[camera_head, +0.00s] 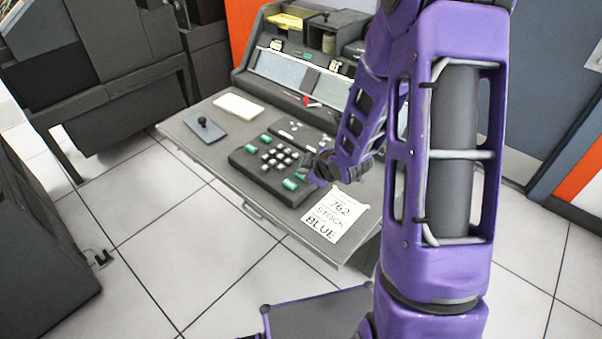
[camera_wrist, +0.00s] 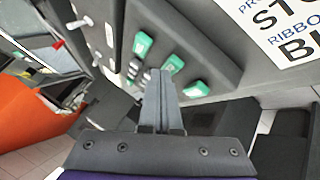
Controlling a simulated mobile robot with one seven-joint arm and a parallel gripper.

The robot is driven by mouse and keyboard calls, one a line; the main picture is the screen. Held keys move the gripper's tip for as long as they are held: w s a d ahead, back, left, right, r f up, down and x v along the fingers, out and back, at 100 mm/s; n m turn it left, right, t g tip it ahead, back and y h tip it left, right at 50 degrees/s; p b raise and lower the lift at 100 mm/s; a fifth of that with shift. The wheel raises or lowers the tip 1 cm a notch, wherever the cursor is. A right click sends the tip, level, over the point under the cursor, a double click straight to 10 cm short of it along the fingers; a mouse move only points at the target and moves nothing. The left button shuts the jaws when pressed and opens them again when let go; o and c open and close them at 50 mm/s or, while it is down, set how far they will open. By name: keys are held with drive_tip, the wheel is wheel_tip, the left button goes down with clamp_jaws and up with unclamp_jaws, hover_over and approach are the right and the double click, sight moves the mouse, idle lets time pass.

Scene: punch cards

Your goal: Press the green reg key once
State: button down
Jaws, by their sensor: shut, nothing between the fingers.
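The keypad (camera_head: 262,170) is a dark block on the grey desk, with pale keys in its middle and green keys around them. Green keys show at its upper left (camera_head: 265,139), its left (camera_head: 250,149) and its front (camera_head: 289,183). In the wrist view, three green keys show: one upper left (camera_wrist: 142,44), one in the middle (camera_wrist: 173,64) and one to the right (camera_wrist: 196,88). I cannot read which is the reg key. My gripper (camera_wrist: 158,76) is shut and empty, its tips close to the middle green key; contact cannot be told.
A white sheet (camera_head: 334,216) reading "762 STOCK BLUE" lies right of the keypad. A white block (camera_head: 239,106) and a dark plate with a knob (camera_head: 205,129) lie on the desk's left. The machine's raised back (camera_head: 300,75) stands behind. The desk's front left is clear.

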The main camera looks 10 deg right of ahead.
idle(0.3)
drive_tip(key=shift+r+p, duration=0.6)
drive_tip(key=shift+r, duration=0.25)
wheel_tip(320, 180, up, 5)
drive_tip(key=p, duration=0.4)
idle(0.6)
